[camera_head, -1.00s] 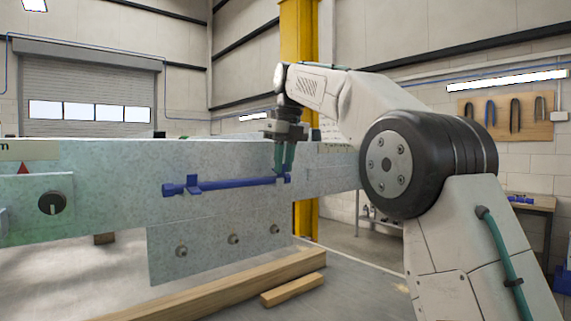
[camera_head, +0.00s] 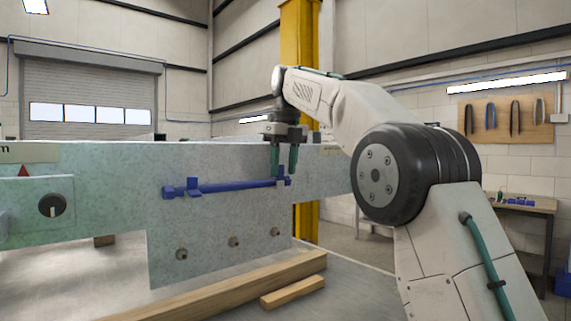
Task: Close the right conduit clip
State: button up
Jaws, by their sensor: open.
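The blue conduit (camera_head: 238,185) runs level along the grey trailer frame (camera_head: 110,170). The left clip (camera_head: 194,187) is blue and stands on the conduit near its left end. The right conduit clip (camera_head: 282,182) is at the conduit's right end, small and partly hidden by my gripper. My gripper (camera_head: 284,173) points down with its two green fingers apart and empty. Its fingertips are at the right clip; I cannot tell whether they touch it. Whether the right clip is open or shut is too small to tell.
Several bolts (camera_head: 233,242) stick out of the lower plate. A black knob (camera_head: 52,205) is at the left. Wooden beams (camera_head: 230,285) lie below the frame. A yellow column (camera_head: 300,60) stands behind my gripper. A bench (camera_head: 530,205) is at the far right.

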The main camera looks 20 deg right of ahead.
jog(key=shift+r, duration=0.15)
jog(key=s+r, duration=0.2)
jog(key=s, duration=0.6)
jog(key=s+r, duration=0.2)
jog(key=s, duration=0.6)
jog(key=shift+r, duration=0.3)
jog(key=shift+d, duration=0.1)
